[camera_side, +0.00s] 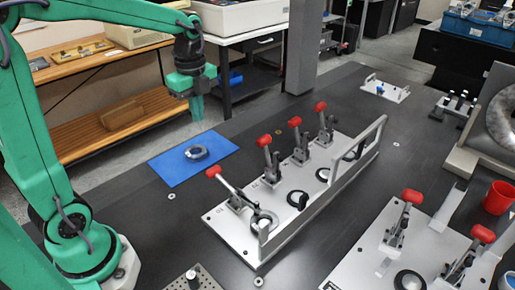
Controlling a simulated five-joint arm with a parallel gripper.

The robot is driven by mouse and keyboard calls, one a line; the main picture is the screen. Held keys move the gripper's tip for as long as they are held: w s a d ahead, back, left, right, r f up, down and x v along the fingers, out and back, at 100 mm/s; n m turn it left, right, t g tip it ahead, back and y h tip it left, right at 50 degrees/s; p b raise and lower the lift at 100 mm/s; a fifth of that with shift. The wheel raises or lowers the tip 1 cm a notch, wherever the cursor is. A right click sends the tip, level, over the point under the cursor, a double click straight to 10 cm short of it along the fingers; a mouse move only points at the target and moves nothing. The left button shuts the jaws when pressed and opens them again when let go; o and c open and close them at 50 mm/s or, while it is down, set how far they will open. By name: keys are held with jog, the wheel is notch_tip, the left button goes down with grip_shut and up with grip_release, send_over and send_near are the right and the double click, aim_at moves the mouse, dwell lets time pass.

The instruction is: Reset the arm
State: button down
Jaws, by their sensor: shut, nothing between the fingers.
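My green arm rises at the left and reaches across the top of the view. My gripper (197,107) points down at the upper left, above and behind the blue mat (222,164). Its fingers are shut with nothing between them. It is apart from the mat and from the fixtures. A dark grey ring (196,153) lies on the blue mat.
A grey fixture plate (225,222) with several red-handled clamps and a raised handle stands mid-table. A second clamp plate (345,268) is at the lower right, near a red cup (498,198).

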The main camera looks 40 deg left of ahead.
jog(key=s+d+r+n+t, duration=0.1)
jog(key=s+d+n+t, duration=0.1)
jog(key=s+n, duration=0.4)
jog(key=s+d+r+n+t, duration=0.1)
jog(key=s+d+n+t, duration=0.2)
jog(key=s+n, duration=0.4)
jog(key=d+n, duration=0.1)
jog(key=n, duration=0.3)
jog(key=shift+d+r+n+t, duration=0.3)
jog(key=shift+d+r, duration=0.05)
jog(key=shift+w+r, duration=0.1)
